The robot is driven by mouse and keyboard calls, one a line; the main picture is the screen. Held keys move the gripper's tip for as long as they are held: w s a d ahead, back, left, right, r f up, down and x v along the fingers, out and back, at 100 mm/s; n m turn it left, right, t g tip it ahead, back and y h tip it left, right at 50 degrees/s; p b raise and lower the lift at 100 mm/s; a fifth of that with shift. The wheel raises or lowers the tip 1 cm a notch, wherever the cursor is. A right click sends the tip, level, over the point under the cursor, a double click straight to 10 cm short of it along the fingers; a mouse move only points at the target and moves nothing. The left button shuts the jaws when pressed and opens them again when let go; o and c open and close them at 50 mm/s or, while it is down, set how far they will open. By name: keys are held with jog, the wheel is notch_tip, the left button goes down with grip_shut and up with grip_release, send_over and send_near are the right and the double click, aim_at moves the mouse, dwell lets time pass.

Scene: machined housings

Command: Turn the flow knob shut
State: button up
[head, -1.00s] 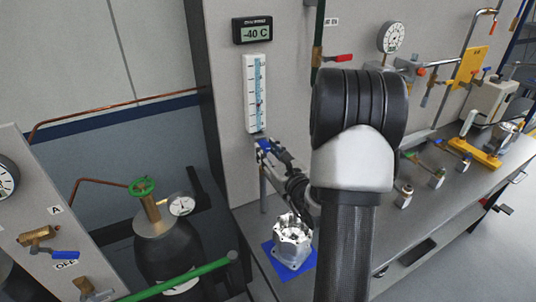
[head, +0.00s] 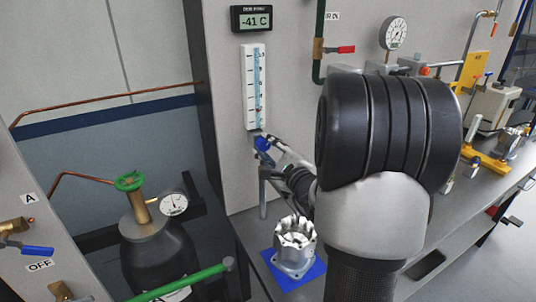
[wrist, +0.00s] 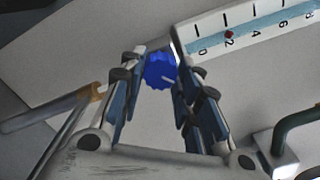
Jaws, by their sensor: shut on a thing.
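The blue flow knob (head: 262,144) sits at the foot of the white flow meter (head: 248,88) on the grey wall panel. The fingers also show in the wrist view (wrist: 158,78), one on each side of the knob. The meter's scale (wrist: 245,35) has a red bead (wrist: 229,34) near the 2. My arm hides much of the bench in the head view.
A metal housing (head: 295,240) stands on a blue mat (head: 290,282) below my gripper. A digital display (head: 251,18) reads -41 C above the meter. A dark cylinder with a green valve (head: 129,181) stands left. Pipes and a gauge (head: 393,33) are on the wall right.

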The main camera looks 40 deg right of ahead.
jog(key=n, duration=0.5)
jog(key=shift+n, duration=2.5)
jog(key=o, duration=1.1)
jog(key=shift+v, duration=3.75)
